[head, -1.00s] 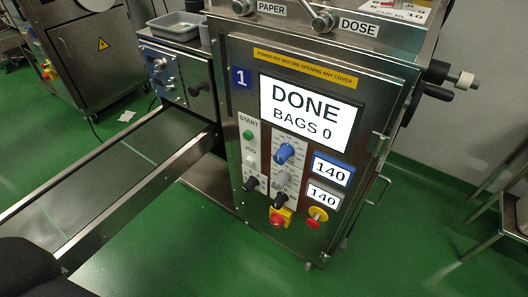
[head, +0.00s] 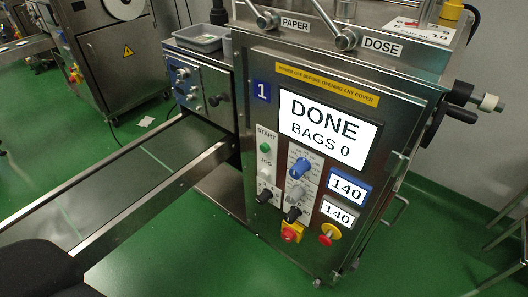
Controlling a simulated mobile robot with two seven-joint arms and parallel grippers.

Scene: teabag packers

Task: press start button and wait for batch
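The packing machine's steel front panel (head: 262,235) carries a blue number 1 plate. Its screen (head: 327,130) reads "DONE" and "BAGS 0". The green start button (head: 265,147) sits under the label START, at the upper left of the controls. A JOG control (head: 266,171) is below it. Neither gripper shows in the head view, and nothing touches the panel.
Two small displays (head: 347,189) read 140. A blue knob (head: 301,168), a red switch on yellow (head: 292,232) and a red stop button (head: 329,235) are nearby. A conveyor (head: 120,180) runs out to the left. Green floor in front is clear.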

